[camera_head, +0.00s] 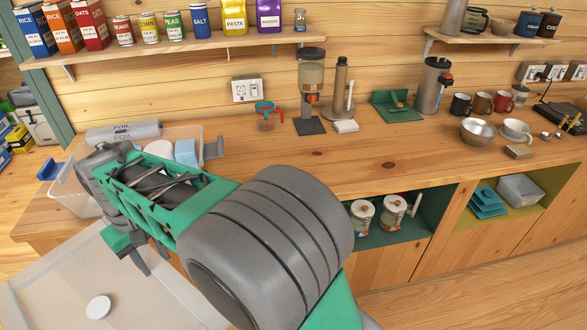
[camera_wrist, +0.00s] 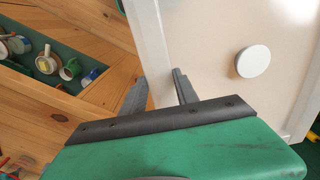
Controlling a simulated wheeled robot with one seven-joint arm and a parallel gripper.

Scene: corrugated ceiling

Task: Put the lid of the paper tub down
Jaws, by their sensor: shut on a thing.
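The lid of the paper tub appears to be the large pale panel with a white rim (camera_head: 55,275) at the lower left of the head view. A white round disc (camera_head: 98,306) sits on its face. The panel also fills the upper right of the wrist view (camera_wrist: 215,40), where the disc shows too (camera_wrist: 253,61). My gripper (camera_wrist: 160,92) is shut on the rim, one dark finger on each side of it. In the head view my gripper (camera_head: 150,258) is at the panel's upper edge, partly hidden by my arm. The tub's body cannot be made out.
A wooden counter (camera_head: 250,165) runs behind my arm. A clear bin (camera_head: 70,190) with a foil box (camera_head: 122,132) above it stands at its left end. An open cubby (camera_head: 425,215) holds canisters.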

